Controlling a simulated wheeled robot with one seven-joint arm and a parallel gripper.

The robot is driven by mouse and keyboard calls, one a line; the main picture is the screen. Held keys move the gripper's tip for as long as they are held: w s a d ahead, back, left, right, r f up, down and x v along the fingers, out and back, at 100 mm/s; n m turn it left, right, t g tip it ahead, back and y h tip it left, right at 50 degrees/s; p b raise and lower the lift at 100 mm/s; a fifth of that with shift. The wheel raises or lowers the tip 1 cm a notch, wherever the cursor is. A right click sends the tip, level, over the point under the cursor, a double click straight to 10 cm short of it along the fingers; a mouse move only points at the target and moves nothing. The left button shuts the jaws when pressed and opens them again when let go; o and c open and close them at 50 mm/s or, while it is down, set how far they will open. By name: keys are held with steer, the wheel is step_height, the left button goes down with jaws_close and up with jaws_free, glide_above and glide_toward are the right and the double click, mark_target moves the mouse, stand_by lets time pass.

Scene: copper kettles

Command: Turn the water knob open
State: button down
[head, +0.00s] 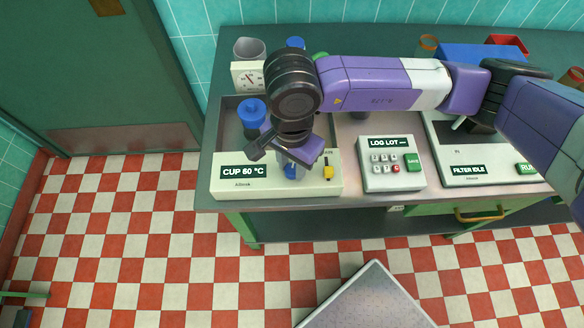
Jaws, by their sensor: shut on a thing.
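A cream control box (262,188) reading "CUP 60 °C" stands at the front left of the bench. A blue knob (290,173) on its front face is partly hidden under my gripper (292,163). My gripper points down at the box and is shut on this blue knob; the fingertips are mostly hidden by the wrist. A yellow knob or slider (328,172) sits just right of it on the same face. No label naming the water knob is readable.
A blue-topped part (252,112) stands behind the box. Right of the box are a keypad unit (391,163) reading "LOG LOT" and a unit (470,170) reading "FILTER IDLE". A gauge (248,77) and grey cup (249,48) stand at back left. Checkered floor in front is mostly clear.

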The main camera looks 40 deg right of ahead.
mark_target(292, 170)
steer(key=m+b, duration=0.3)
steer(key=b, duration=0.2)
steer(key=shift+f+m, duration=0.35)
steer(key=shift+m, duration=0.05)
steer(key=m+b, duration=0.4)
steer(key=b, duration=0.2)
steer(key=shift+m, duration=0.3)
steer(key=m+b, duration=0.4)
steer(key=b, duration=0.2)
steer(key=m+b, duration=0.2)
steer(key=b, duration=0.1)
steer(key=shift+r+m, duration=0.3)
steer(key=shift+r, duration=0.1)
steer(key=c, duration=1.1)
jaws_free()
steer(key=shift+o, duration=0.2)
steer(key=shift+r, duration=3.9)
steer(key=shift+s, duration=0.1)
